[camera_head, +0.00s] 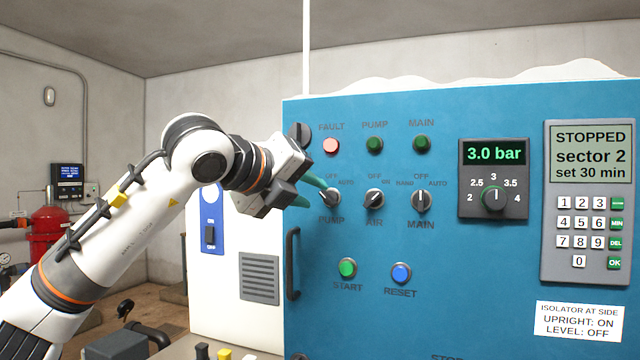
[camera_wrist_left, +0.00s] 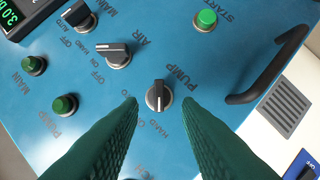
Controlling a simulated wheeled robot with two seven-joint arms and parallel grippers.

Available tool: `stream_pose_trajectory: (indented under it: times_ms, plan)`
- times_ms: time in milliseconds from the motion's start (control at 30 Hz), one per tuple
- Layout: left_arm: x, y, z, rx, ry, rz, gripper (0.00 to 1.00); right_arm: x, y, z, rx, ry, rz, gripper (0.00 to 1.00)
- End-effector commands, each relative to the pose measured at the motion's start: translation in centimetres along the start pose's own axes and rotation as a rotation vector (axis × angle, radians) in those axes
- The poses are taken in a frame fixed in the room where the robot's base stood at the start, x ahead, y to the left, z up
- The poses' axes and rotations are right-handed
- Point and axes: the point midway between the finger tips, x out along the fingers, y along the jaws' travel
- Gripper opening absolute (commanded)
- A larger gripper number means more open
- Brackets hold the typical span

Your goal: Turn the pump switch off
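The pump switch (camera_head: 330,198) is a dark rotary knob with a pale line, at the left of the switch row on the blue panel. In the head view its line slants up and left, towards the side where the HAND label sits. In the left wrist view the knob (camera_wrist_left: 158,96) lies between my left gripper's green fingertips (camera_wrist_left: 160,103), with a gap on each side. In the head view my left gripper (camera_head: 314,190) reaches in from the left, close to the knob, and partly hides the labels. My right gripper is out of view.
The air switch (camera_head: 374,199) and main switch (camera_head: 421,200) are to the right. The start button (camera_head: 347,268) and reset button (camera_head: 401,273) are below. A black door handle (camera_head: 292,263) stands out at lower left. The keypad display (camera_head: 591,153) reads STOPPED.

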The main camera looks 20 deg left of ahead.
Motion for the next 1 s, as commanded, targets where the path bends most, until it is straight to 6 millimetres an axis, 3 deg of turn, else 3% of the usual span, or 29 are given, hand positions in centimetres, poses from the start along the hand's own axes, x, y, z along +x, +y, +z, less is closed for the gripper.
stream_pose_trajectory:
  times_ms: [233,600,667,800,1000]
  plan:
    - [3.2,0.2,-0.1,0.0,0.0,0.0,0.31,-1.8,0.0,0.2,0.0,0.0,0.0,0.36]
    - [4.0,0.0,0.0,-0.001,0.0,0.001,0.31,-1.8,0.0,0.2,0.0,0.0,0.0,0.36]
    - [4.0,0.0,0.0,-0.001,0.0,0.001,0.24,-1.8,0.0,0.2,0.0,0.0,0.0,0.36]
    - [3.9,0.0,0.0,-0.001,0.0,0.001,0.01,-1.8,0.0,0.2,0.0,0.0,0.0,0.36]
    - [3.9,0.0,0.0,0.0,0.0,0.001,0.0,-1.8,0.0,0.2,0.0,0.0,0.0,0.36]
